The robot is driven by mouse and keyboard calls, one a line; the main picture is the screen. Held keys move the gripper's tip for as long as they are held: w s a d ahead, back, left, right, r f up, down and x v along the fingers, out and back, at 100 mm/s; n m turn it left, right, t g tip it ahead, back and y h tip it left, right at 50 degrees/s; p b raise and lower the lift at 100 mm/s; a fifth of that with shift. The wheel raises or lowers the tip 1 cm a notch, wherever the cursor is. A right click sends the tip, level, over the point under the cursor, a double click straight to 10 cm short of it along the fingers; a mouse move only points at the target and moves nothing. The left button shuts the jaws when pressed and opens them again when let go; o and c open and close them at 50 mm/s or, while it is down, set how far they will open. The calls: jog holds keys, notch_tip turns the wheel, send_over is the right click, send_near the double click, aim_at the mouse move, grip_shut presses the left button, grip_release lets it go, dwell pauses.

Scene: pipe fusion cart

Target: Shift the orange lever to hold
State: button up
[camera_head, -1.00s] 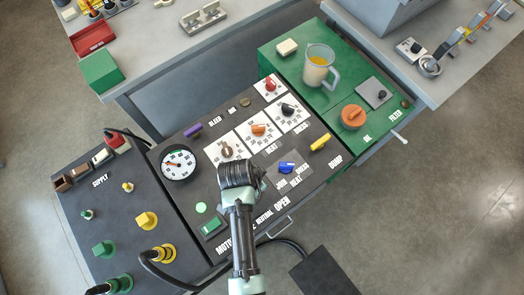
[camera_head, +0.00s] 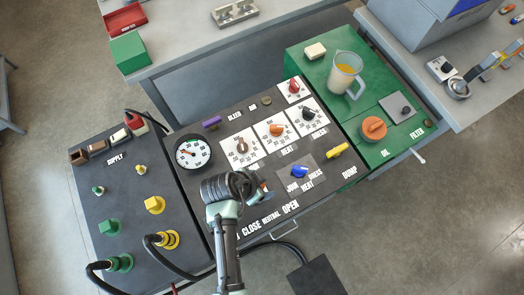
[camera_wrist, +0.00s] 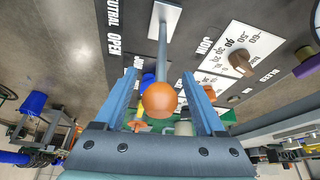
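In the wrist view, a lever with an orange ball knob (camera_wrist: 160,98) stands on a grey shaft that rises from a white plate (camera_wrist: 165,20) by the OPEN lettering. My gripper (camera_wrist: 160,76) is open. Its blue fingers are on the left and right of the knob and shaft, with a visible gap on each side. In the head view my gripper (camera_head: 262,190) is over the black panel (camera_head: 215,140), above the CLOSE, NEUTRAL, OPEN lettering. My wrist hides most of the lever there. I see no HOLD label.
A blue knob (camera_head: 300,171) and a yellow handle (camera_head: 338,150) sit just right of my gripper. A round gauge (camera_head: 193,152) and white-backed dials lie behind it. A jug (camera_head: 344,72) stands on the green unit (camera_head: 310,66). Hoses run along the left front.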

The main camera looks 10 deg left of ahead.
jog(key=b+v, duration=0.1)
jog(key=v, duration=1.2)
jog(key=shift+w, duration=0.1)
